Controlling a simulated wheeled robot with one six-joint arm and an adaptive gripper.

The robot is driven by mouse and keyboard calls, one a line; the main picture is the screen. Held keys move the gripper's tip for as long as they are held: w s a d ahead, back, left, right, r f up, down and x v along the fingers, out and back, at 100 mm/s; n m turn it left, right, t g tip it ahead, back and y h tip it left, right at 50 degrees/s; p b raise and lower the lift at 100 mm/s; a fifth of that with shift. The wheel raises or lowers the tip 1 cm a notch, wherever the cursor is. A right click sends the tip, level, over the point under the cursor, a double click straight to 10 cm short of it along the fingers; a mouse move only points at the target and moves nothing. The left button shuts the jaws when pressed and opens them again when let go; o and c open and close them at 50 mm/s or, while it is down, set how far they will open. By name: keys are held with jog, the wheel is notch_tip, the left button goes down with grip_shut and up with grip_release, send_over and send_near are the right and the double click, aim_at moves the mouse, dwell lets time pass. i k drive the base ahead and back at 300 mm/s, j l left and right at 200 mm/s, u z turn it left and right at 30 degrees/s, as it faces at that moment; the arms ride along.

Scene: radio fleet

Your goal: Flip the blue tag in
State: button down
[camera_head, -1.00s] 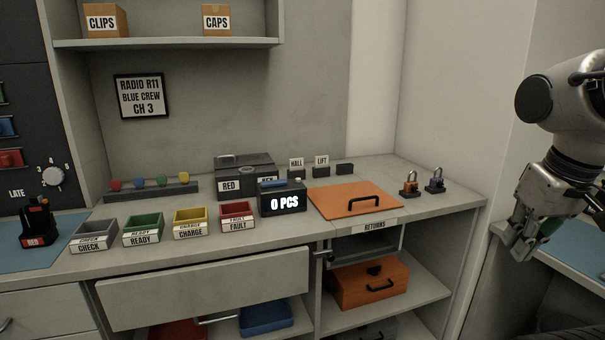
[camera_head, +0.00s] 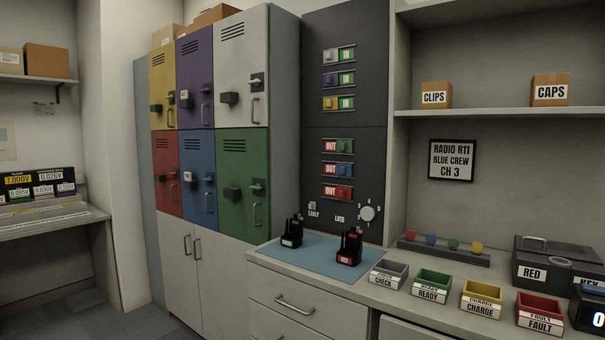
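The blue tag (camera_head: 346,170) sits in the middle row of the lower group on the dark wall panel (camera_head: 322,110). It is at the right end of its slot, and a red "OUT" label (camera_head: 330,169) shows to its left. A green tag (camera_head: 346,146) is in the row above and a red tag (camera_head: 345,193) in the row below, both also beside "OUT" labels. In the upper group, white, purple and yellow tags sit at the left with green labels to their right. My gripper is not in view.
A worktop with a blue mat (camera_head: 311,262) lies below the panel, holding two black radios (camera_head: 349,247). Labelled bins (camera_head: 432,285) line the worktop at right. Coloured lockers (camera_head: 238,180) stand left of the panel. A dial (camera_head: 368,213) is at the panel's lower right.

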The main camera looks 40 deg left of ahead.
aim_at(343, 170)
jog(key=u, duration=1.4)
